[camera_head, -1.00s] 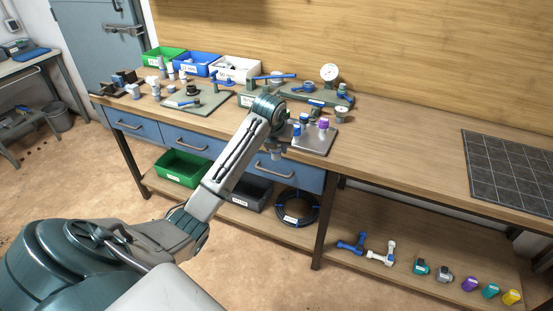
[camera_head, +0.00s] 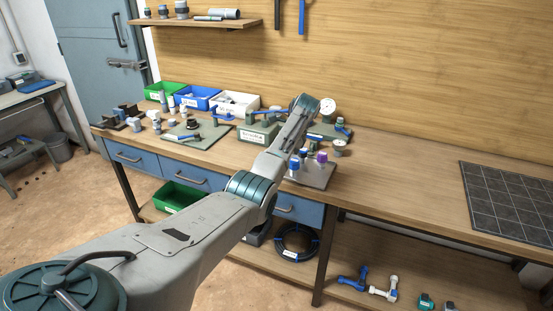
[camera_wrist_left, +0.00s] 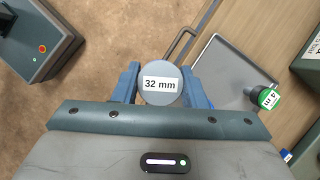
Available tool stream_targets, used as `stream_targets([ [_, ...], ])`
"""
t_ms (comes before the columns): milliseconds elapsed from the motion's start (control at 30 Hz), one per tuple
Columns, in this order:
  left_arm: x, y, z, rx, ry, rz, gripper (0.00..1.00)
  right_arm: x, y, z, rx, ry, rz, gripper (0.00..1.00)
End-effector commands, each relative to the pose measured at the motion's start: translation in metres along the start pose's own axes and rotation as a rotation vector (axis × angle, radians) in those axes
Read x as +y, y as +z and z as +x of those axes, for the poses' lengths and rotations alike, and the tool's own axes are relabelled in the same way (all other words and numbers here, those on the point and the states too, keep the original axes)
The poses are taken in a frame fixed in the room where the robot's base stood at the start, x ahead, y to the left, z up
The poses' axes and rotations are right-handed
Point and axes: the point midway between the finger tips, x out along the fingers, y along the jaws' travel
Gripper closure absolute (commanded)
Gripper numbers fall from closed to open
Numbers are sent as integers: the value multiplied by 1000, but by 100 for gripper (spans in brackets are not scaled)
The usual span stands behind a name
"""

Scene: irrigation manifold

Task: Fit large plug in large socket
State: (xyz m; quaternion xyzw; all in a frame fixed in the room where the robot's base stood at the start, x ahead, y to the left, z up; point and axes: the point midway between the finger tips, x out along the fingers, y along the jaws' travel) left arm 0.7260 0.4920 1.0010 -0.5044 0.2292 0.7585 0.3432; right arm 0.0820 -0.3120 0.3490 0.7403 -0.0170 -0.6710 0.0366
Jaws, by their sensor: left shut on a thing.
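A grey round plug (camera_wrist_left: 160,97) with a white "32 mm" label on its end shows in the left wrist view. My left gripper (camera_wrist_left: 160,80) is shut on it, one blue-grey finger on each side. Below it in that view are a grey tray (camera_wrist_left: 222,65) and wooden surfaces. In the head view my left arm reaches over the bench, and its own links hide the gripper and the plug. I cannot make out the large socket for sure. My right gripper is not in view.
The metal tray (camera_head: 322,178) bears a blue-capped piece (camera_head: 295,164), a purple-capped piece (camera_head: 321,156) and others. Behind stand a gauge (camera_head: 327,106) and green manifold parts. Green, blue and white bins (camera_head: 238,102) stand further left. The bench is clear between tray and dark mat (camera_head: 508,195).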

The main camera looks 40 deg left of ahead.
Motion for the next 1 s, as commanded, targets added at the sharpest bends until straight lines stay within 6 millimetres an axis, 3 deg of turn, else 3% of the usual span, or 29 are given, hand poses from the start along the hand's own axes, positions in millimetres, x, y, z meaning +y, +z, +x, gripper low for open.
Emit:
stream_targets([
  [200, 6, -7, -9, 2, 160, -375, 84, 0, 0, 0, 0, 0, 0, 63],
  [400, 10, -10, -12, 2, 246, -585, 84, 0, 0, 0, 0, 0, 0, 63],
  [1000, 17, -16, -18, 4, 374, -898, 84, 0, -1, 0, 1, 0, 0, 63],
])
